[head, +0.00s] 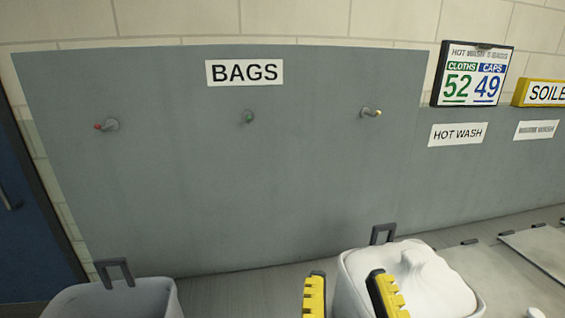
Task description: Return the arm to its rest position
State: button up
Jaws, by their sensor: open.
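My gripper (348,297) shows at the bottom centre of the head view as two yellow and black fingers. The fingers are apart, with nothing seen between them but the counter and part of a bin's wall. The right finger overlaps the front of a white-filled bin (347,285). The rest of my arm is out of the frame, so its posture does not show.
A grey board (180,180) signed BAGS carries three empty pegs: red-tipped (107,125), green-tipped (248,117) and yellow-tipped (371,113). Another bin (150,295) stands at lower left. Flat panels (540,255) lie at right. Space before the board is clear.

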notch_tip(320, 180, up, 39)
jog(key=p, duration=3.8)
jog(key=shift+s, duration=0.15)
jog(key=shift+f, duration=0.1)
